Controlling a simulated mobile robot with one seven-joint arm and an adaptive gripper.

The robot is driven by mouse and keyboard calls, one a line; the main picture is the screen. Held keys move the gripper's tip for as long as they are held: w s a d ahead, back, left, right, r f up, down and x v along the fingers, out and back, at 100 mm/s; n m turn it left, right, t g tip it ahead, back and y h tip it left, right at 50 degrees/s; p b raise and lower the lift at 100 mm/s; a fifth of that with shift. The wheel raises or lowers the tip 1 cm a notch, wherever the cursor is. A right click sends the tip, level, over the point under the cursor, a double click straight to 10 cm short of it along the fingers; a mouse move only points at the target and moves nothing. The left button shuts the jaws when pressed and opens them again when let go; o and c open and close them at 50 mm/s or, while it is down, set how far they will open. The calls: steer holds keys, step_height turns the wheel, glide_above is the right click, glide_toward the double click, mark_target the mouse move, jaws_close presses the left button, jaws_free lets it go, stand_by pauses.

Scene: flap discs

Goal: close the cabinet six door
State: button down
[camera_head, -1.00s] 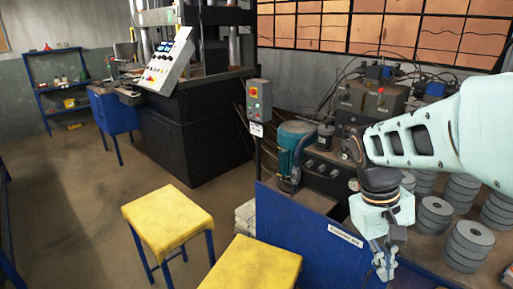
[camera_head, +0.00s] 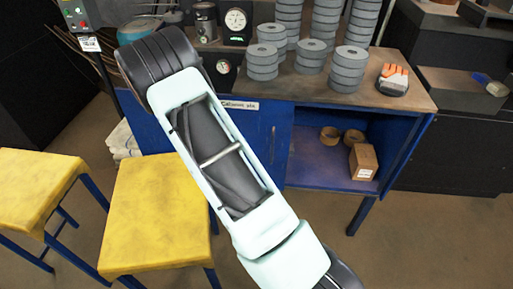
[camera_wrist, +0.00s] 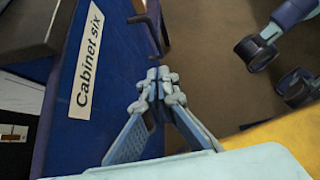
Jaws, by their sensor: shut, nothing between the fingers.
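The blue cabinet six has a white label (camera_head: 238,105) on its top rail in the head view; the label (camera_wrist: 87,62) also shows large in the wrist view. Below the label, a blue front panel (camera_head: 268,140) with a small dark handle covers the left part, partly hidden by my arm. The right part stands open, showing the blue inside (camera_head: 310,165). I cannot tell for sure where the door's free edge is. My gripper (camera_wrist: 157,85) is shut and empty, close to the blue labelled face in the wrist view. It is hidden in the head view.
A cardboard box (camera_head: 363,162) and two brown rolls sit inside the cabinet. Yellow stools (camera_head: 155,215) stand at the left. Floor at front right is clear.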

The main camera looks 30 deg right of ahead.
steer(key=f, duration=0.1)
steer(key=b, duration=0.4)
glide_toward(265, 142)
steer(key=shift+s+d+f, duration=1.45)
steer(key=shift+s+d, duration=0.35)
steer(key=shift+s, duration=1.2)
steer(key=s+d+p, duration=0.2)
steer(key=s+d, duration=0.5)
steer(key=d, duration=0.4)
steer(key=s+d+p, duration=0.1)
steer(key=s+d, duration=0.7)
steer(key=d, duration=0.4)
steer(key=s+d+p, duration=0.2)
steer(key=s+d, duration=0.6)
steer(key=d, duration=0.3)
steer(key=shift+s+d+p, duration=0.15)
steer(key=shift+d+p, duration=0.05)
steer(key=shift+p, duration=0.15)
steer(key=shift+d+r, duration=0.1)
steer(key=shift+r, duration=0.05)
